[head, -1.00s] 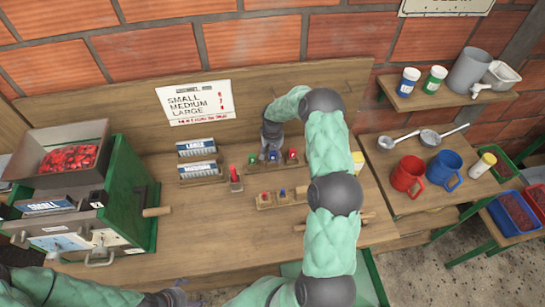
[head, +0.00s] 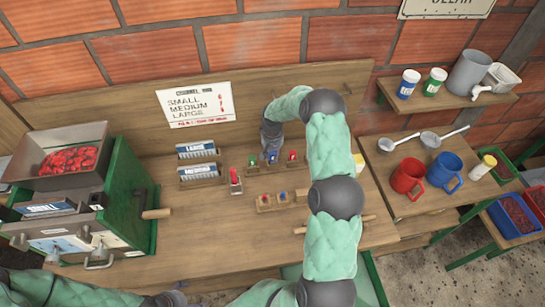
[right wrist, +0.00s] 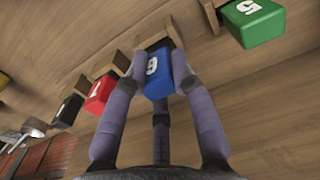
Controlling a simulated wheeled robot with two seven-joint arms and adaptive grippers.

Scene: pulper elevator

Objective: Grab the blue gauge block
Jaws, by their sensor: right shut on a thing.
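The blue gauge block (right wrist: 155,75) has a white digit on its face and sits at a wooden slot in the right wrist view. The fingers of my right gripper (right wrist: 153,88) are shut on it from both sides. In the head view the block (head: 271,157) shows small below my right gripper (head: 271,148), in the row of blocks at the back of the bench. Whether it is clear of its slot cannot be told. My left gripper (head: 176,291) is at the bottom edge of the head view, mostly cut off, away from the blocks.
A green block (right wrist: 252,22) and a red block (right wrist: 100,92) flank the blue one, with a black block (right wrist: 68,110) beyond. A lower rack (head: 264,207) holds small red and blue pieces in front. A green machine (head: 130,200) with a wooden handle stands at left.

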